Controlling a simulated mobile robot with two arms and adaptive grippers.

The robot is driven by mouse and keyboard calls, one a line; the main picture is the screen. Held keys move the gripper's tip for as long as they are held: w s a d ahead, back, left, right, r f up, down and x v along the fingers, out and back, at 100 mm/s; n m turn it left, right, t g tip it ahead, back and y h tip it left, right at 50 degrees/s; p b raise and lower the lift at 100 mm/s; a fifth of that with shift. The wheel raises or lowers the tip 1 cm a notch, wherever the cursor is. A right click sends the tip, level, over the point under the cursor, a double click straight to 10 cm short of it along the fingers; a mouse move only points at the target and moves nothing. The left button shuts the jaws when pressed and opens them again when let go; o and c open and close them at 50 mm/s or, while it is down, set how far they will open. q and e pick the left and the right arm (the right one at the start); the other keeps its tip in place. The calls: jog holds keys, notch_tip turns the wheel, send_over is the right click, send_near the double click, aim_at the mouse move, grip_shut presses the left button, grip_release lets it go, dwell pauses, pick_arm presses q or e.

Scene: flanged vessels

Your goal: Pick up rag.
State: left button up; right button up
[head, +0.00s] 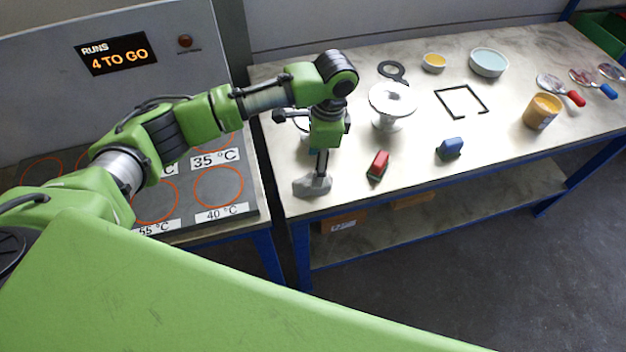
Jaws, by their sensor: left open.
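A grey crumpled rag (308,187) lies near the front left edge of the table. My left gripper (322,172) points down at it, with its fingertips right above or at the rag's top. The gripper is open, seen nearly edge-on, so I cannot tell whether the rag lies between the fingers. My right gripper is not in view.
Behind stand a white flanged vessel (392,101), a black frame (462,101) and bowls (488,62). An orange jar (541,111) stands further right. A hotplate panel (220,190) adjoins the left.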

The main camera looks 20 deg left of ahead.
pick_arm(q)
jog(key=shift+s+f+p, duration=0.15)
jog(key=shift+f+p, duration=0.25)
jog(key=shift+f, duration=0.2)
jog(key=f, duration=0.1)
jog(key=f+p, duration=0.1)
jog(key=f, duration=0.1)
jog(key=shift+s+a+f, duration=0.15)
jog(key=shift+s+f, duration=0.1)
jog(key=shift+f, duration=0.45)
jog(key=shift+c, duration=0.7)
jog(key=c, duration=1)
